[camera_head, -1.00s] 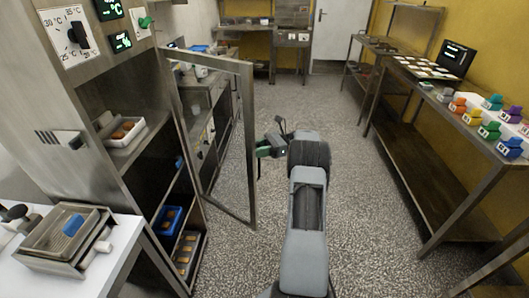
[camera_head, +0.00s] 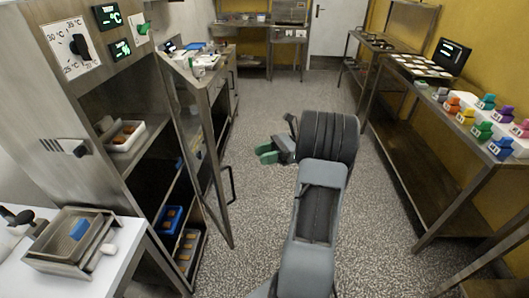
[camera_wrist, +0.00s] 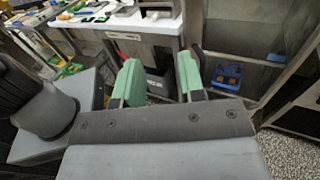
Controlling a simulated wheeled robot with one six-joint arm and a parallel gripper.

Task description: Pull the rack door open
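The rack door (camera_head: 218,172), a steel frame with a see-through panel, stands ajar at the far side of the tall steel rack (camera_head: 118,172). Its dark bar handle (camera_head: 230,185) is on the outer face, low near the free edge. My gripper (camera_head: 267,153) is right of the door and handle in the head view, apart from them there. In the wrist view its green fingers (camera_wrist: 159,82) are spread with nothing held between them. A dark bar stands just behind the right finger in that view; I cannot tell if it is the handle.
The rack holds a white tray (camera_head: 140,138) and a blue tray (camera_head: 164,226). A white counter (camera_head: 95,285) with a steel device stands at front left. A steel table (camera_head: 430,150) with coloured items runs along the right. The speckled floor between is clear.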

